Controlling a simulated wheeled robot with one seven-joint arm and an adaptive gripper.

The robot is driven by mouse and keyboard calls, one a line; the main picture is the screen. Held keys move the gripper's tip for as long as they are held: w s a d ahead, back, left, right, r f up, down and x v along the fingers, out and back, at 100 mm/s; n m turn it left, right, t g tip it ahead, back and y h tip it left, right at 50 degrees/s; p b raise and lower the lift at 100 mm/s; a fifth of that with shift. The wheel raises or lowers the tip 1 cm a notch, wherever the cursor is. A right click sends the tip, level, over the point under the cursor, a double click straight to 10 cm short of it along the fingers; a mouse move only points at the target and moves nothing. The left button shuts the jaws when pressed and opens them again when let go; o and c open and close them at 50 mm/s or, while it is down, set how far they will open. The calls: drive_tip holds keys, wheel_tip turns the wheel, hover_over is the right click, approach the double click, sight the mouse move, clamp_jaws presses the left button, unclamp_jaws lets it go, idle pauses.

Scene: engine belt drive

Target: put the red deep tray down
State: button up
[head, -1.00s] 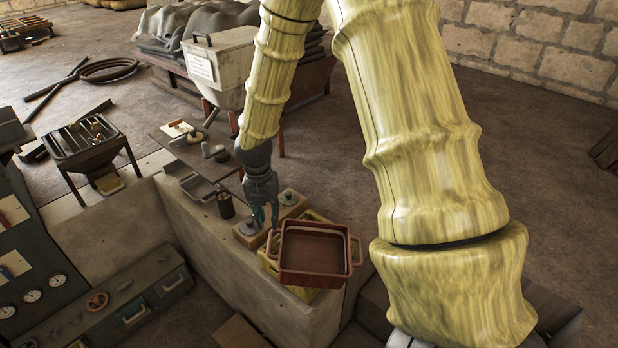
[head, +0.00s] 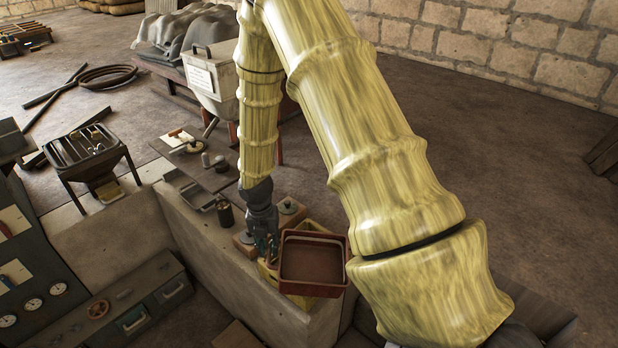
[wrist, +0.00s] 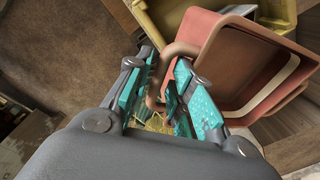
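The red deep tray (head: 313,262) sits on the yellow crate (head: 268,277) at the near end of the concrete ledge. It looks slightly askew to the crate in the wrist view, where its red wall (wrist: 238,65) fills the upper right. My gripper (head: 267,247) is at the tray's left side. In the wrist view its teal-padded fingers (wrist: 163,85) stand apart on either side of the tray's looped handle (wrist: 180,48), with some gap between them. I see no firm grip on the handle. My arm hides the tray's right handle in the head view.
A dark can (head: 225,212) and a round knob-topped part (head: 288,205) on a wooden block stand close behind my gripper. Grey trays (head: 200,193) lie further back on the ledge. A control panel with gauges (head: 33,304) is at the lower left.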

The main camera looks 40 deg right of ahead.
drive_tip(key=shift+s+f+p, duration=0.1)
drive_tip(key=shift+f+p, duration=0.3)
drive_tip(key=shift+f, duration=0.8)
clamp_jaws()
